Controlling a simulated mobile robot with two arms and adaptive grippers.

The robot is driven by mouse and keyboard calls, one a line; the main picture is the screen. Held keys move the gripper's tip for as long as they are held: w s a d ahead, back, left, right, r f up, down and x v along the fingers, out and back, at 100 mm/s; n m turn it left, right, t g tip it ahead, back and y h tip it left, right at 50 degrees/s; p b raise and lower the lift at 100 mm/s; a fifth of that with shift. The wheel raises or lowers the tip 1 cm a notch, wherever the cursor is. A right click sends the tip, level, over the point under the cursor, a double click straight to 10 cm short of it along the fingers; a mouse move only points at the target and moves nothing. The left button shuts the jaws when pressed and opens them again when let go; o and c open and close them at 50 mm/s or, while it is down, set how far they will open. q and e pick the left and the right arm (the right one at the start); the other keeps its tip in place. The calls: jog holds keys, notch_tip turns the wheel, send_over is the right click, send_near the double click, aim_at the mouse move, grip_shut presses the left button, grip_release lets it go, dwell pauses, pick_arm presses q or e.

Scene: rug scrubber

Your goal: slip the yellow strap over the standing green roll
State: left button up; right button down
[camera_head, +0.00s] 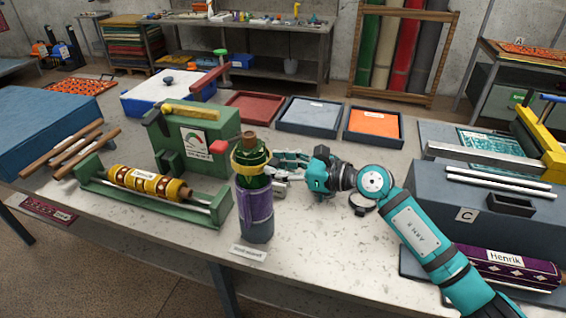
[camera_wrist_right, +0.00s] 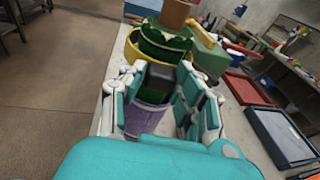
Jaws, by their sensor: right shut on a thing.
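The green roll (camera_head: 251,151) stands upright near the table's front edge, with a brown core on top and a purple band around its lower part. It also shows in the wrist view (camera_wrist_right: 163,45). The yellow strap (camera_head: 237,162) is a loop around the roll's upper part, below the brown core; it also shows in the wrist view (camera_wrist_right: 131,48). My right gripper (camera_head: 280,170) is at the roll's right side, shut on what looks like the strap's dark block (camera_wrist_right: 158,80). The fingers hide part of the strap and roll. My left gripper is not in view.
A green stand with a yellow-and-red roller (camera_head: 148,181) lies close on the left, a green gauge machine (camera_head: 198,135) behind it. A small label card (camera_head: 248,252) lies in front. Trays (camera_head: 308,117) stand at the back. A grey block marked C (camera_head: 440,190) is at right.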

aim_at(265, 179)
jog(key=shift+w+f+b, duration=0.1)
jog(key=shift+f+b, duration=1.9)
jog(key=shift+f, duration=0.5)
jog(key=c, duration=0.9)
grip_release()
